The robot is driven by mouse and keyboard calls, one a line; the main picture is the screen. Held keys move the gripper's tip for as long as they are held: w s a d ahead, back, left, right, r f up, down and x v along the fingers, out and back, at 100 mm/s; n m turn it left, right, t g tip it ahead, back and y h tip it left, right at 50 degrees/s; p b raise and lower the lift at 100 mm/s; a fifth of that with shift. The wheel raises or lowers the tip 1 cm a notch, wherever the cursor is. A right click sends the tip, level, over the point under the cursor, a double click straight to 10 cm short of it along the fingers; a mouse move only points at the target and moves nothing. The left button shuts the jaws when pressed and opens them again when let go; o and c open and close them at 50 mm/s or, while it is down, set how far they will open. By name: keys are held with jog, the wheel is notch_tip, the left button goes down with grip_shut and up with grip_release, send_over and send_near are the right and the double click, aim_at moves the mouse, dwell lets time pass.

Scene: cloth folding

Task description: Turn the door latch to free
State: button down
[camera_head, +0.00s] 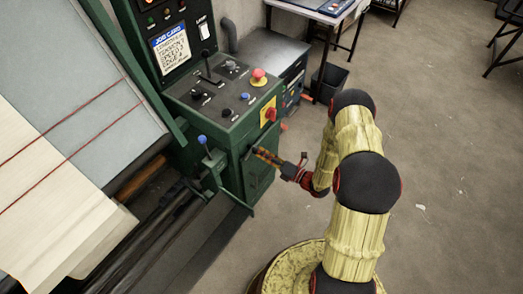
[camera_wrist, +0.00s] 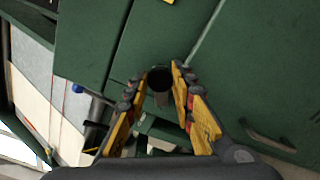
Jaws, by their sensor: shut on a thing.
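My gripper (camera_head: 264,155) reaches to the front of the green machine cabinet from the right. In the wrist view my gripper (camera_wrist: 157,84) has its yellow fingers on either side of a dark round-ended latch (camera_wrist: 160,76) and is shut on it. The latch stands out from the green door front (camera_wrist: 235,70). In the head view the fingers largely hide the latch, and its exact angle cannot be told. The cabinet's green door (camera_head: 260,180) shows below the gripper.
A control panel (camera_head: 225,95) with buttons and a red emergency stop (camera_head: 258,76) lies above the door. A blue-knobbed lever (camera_head: 202,140) stands to the left. A dark bar handle (camera_wrist: 268,138) is at right in the wrist view. Open floor (camera_head: 440,150) lies right.

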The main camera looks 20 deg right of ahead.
jog(key=m+p, duration=0.2)
jog(key=m, duration=0.3)
jog(key=shift+d+m, duration=0.1)
jog(key=shift+m, duration=0.2)
jog(key=shift+f, duration=0.1)
dwell(0.3)
jog(key=c, duration=1.5)
grip_release()
jog(key=v, duration=1.2)
